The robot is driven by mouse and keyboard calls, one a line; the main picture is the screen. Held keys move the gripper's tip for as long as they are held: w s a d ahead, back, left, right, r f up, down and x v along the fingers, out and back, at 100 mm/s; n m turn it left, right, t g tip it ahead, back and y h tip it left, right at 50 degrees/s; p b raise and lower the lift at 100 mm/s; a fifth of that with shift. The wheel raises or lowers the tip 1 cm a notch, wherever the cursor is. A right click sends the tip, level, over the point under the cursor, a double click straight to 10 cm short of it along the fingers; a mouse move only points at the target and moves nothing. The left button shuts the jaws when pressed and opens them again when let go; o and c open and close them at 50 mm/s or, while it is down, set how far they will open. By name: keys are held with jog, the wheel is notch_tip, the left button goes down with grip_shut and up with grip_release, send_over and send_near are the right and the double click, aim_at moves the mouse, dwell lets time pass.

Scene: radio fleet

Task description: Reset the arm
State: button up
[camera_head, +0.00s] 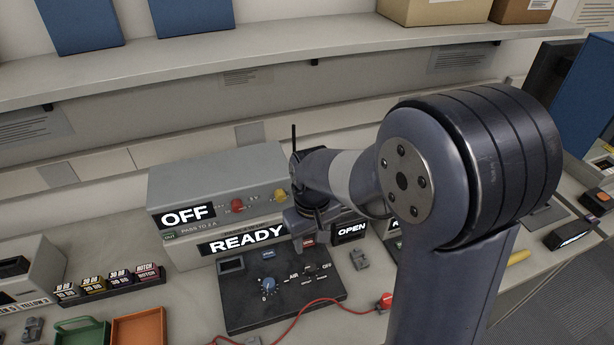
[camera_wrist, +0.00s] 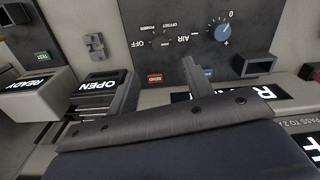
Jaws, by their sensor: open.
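My arm reaches in from the right of the head view, over the bench. My gripper (camera_wrist: 160,88) is open, with its two fingers apart and nothing seen between them. In the head view my gripper (camera_head: 308,232) is partly hidden by my own arm, in front of the grey instrument box (camera_head: 215,182) and above the back edge of the black control panel (camera_head: 245,318). In the wrist view, which is upside down, a red SEND button (camera_wrist: 154,78) shows beyond the gap between the fingers. I cannot tell whether a finger touches anything.
The grey box shows OFF and READY, with red (camera_head: 237,205) and yellow (camera_head: 280,195) connectors. The panel has a blue knob (camera_head: 268,285). An OPEN display (camera_head: 350,230) stands right of the gripper. A red cable (camera_head: 310,306) crosses the front. A shelf (camera_head: 250,65) hangs above. An orange tray (camera_head: 138,316) lies left.

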aim_at(311, 267)
notch_tip(311, 267, down, 11)
jog(key=shift+r+p, duration=0.1)
jog(key=shift+p, duration=0.25)
jog(key=shift+n+p, duration=0.3)
jog(key=shift+n, duration=0.3)
